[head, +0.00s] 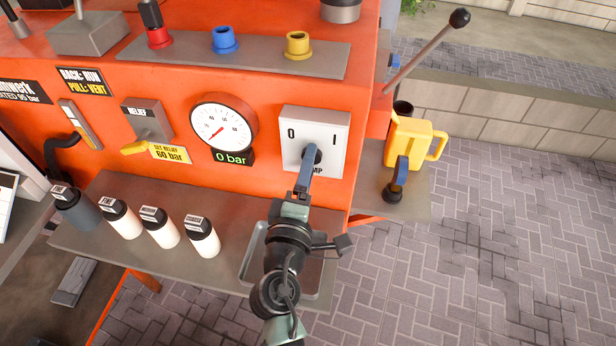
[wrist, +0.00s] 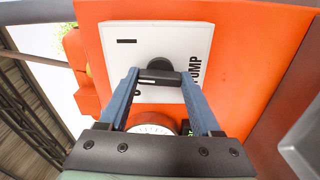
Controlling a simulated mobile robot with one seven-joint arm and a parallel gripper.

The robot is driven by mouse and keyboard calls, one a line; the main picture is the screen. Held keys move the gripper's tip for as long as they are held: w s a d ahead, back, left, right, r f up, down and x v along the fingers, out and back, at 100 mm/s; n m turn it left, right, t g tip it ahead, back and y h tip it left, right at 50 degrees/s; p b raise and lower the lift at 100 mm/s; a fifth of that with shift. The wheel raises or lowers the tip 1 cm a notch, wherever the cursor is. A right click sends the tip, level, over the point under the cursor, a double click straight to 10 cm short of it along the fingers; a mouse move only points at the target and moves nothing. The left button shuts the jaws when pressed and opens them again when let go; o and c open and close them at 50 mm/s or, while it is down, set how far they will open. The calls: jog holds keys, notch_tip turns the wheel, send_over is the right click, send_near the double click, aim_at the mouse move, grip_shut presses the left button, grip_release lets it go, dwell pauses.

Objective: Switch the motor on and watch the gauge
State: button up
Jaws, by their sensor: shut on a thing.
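The motor switch is a white plate (head: 314,136) marked 0 and 1, with "MP" of a longer word showing below; the wrist view shows it as PUMP. Its dark round knob (wrist: 160,70) sits in the middle of the plate. My gripper (head: 307,168) is at the plate, with its blue fingers shut on the knob's bar. In the head view the fingers hide most of the knob, so I cannot tell which mark it points to. The round gauge (head: 222,124) is left of the switch. Its red needle points to the lower left, and the display (head: 232,157) below reads 0 bar.
Several small bottles (head: 160,228) stand on the grey shelf (head: 190,262) below the panel. A relief lever (head: 135,147) is left of the gauge. Red, blue and yellow fittings are on top. A yellow jug (head: 408,143) stands at the right.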

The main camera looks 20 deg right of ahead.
jog(key=shift+f+m+b, duration=0.1)
jog(key=shift+m+b, duration=2.45)
jog(key=shift+m, duration=0.35)
jog(key=o, duration=1.4)
jog(key=b+v, duration=0.3)
jog(key=v, duration=1)
